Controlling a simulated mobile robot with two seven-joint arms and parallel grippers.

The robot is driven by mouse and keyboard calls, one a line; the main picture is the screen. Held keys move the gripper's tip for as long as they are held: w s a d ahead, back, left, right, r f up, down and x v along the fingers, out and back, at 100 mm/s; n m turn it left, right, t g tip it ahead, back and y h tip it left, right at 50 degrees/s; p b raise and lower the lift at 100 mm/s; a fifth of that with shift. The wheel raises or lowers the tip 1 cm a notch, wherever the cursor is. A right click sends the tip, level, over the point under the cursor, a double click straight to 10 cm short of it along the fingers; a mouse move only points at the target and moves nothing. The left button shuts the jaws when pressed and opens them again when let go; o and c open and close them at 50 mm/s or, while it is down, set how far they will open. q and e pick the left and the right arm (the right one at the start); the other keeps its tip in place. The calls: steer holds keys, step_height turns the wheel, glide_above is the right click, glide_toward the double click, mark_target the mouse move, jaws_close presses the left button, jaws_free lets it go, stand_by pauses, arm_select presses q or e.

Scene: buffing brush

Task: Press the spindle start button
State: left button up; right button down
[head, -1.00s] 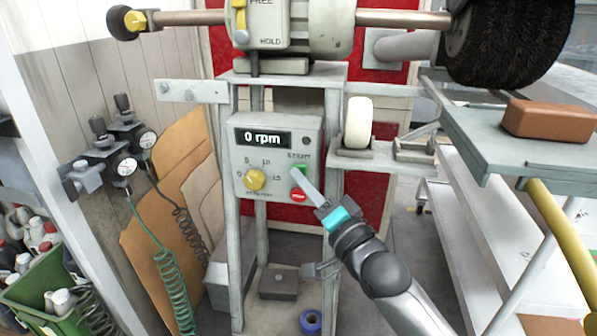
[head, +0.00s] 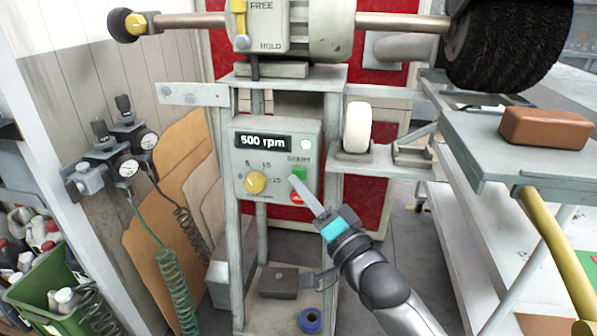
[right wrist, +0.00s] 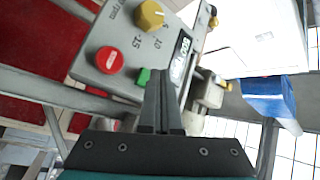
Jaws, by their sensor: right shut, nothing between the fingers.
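The control box (head: 247,154) carries a display (head: 263,142) that reads 500 rpm and a lit lamp (head: 306,144). The green start button (head: 299,173) sits above the red stop button (head: 297,198). A yellow dial (head: 256,182) is to their left. In the right wrist view, the green button (right wrist: 143,77) shows just left of the fingertips, with the red button (right wrist: 110,60) farther left. My left gripper is not in view.
The black brush (head: 508,45) is at the upper right on its shaft. A brown block (head: 543,128) rests on a grey shelf (head: 462,140). A white roller (head: 357,127) stands right of the box. Gauges with coiled hoses (head: 127,168) are on the left.

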steer(key=s+p, duration=0.1)
steer(key=s, duration=0.1)
steer(key=s+a+p, duration=0.1)
steer(key=s+p, duration=0.1)
steer(key=s, duration=0.1)
steer(key=shift+a, duration=0.15)
steer(key=shift+w, duration=0.1)
stand_by(0.3)
